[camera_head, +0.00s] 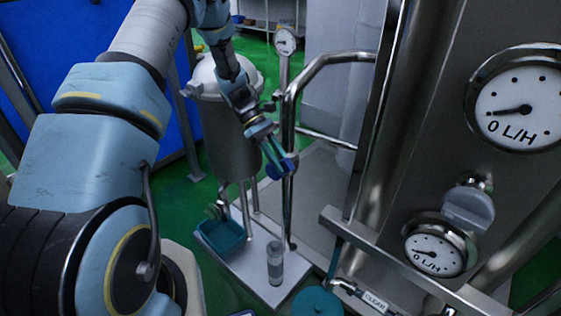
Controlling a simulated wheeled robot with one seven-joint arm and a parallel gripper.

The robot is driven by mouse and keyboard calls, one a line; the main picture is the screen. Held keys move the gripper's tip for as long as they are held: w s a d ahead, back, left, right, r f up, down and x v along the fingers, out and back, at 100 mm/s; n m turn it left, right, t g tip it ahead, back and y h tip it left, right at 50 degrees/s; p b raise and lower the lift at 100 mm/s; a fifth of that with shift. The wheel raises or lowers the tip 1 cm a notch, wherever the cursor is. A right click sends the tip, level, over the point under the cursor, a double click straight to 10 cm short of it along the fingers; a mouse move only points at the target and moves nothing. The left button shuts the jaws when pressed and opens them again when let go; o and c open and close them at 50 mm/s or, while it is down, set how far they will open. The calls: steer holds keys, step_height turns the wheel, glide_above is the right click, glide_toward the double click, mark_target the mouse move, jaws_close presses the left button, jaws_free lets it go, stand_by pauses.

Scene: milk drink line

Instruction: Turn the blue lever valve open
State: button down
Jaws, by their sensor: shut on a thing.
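The blue lever valve (288,167) sits by an upright steel pipe near the middle of the head view; only a small blue part of it shows between and beside the fingers. My gripper (277,163) reaches down to it from the upper left and is shut on the blue part. The fingers and wrist hide most of the lever, so I cannot tell its angle.
A steel tank (232,130) stands behind my gripper. A clear cylinder (275,265) and a teal tray (220,236) are on the steel platform (252,284) below. Large gauges (520,105) and steel pipes crowd the right side. A blue panel (60,45) stands behind my arm.

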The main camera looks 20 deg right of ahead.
steer(key=c, duration=0.7)
jaws_free()
steer(key=v, duration=1)
steer(key=shift+w+a+r+b, duration=0.15)
steer(key=shift+w+r+b, duration=0.1)
steer(key=shift+b, duration=0.1)
steer(key=shift+c, duration=0.3)
